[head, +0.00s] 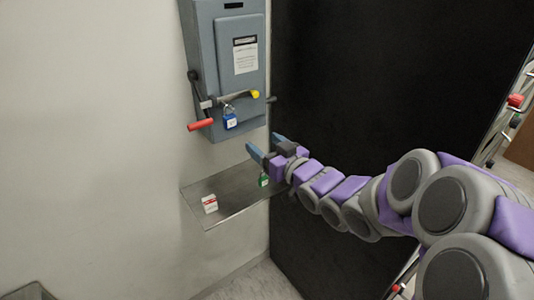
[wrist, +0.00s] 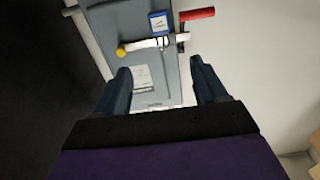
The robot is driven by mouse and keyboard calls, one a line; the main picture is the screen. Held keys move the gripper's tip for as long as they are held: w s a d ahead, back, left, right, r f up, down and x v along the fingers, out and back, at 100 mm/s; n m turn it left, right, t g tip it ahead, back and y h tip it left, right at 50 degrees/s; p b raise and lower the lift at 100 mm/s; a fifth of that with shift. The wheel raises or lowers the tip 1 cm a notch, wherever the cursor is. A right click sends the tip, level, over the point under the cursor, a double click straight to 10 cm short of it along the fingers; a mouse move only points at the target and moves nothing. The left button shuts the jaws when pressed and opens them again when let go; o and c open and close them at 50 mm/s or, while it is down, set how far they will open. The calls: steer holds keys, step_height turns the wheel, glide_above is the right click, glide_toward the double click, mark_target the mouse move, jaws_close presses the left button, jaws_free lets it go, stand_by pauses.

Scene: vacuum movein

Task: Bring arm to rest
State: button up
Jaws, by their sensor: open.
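My gripper (head: 265,146) is open and empty at the end of my outstretched purple and grey arm, just above a metal shelf (head: 236,184). In the wrist view its two dark blue fingers (wrist: 160,85) stand wide apart, with nothing between them touching. A grey wall box (head: 229,75) hangs above and beyond the gripper. A blue padlock (head: 230,121) hangs at the box's lever with the red handle (head: 201,125). The padlock also shows in the wrist view (wrist: 158,22).
A black panel (head: 370,90) stands to the right, behind my arm.

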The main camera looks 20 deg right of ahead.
steer(key=s+d+f+m+g+h+b, duration=0.25)
steer(key=s+f+g+h, duration=0.45)
steer(key=s+f+g, duration=0.5)
steer(key=s+a+f+g, duration=0.1)
steer(key=s+a+g, duration=0.1)
steer(key=s, duration=0.6)
steer(key=s+a+f+g+y+b, duration=0.1)
steer(key=s+a+f+g, duration=0.1)
steer(key=s, duration=0.7)
steer(key=s+a+f+m+g+b, duration=0.1)
steer(key=s+a+f+g, duration=0.1)
steer(key=s, duration=0.7)
steer(key=shift+s+a+g, duration=0.2)
steer(key=shift+a+g, duration=0.3)
steer(key=shift+a, duration=0.25)
steer(key=shift+f, duration=0.1)
steer(key=shift+c, duration=0.5)
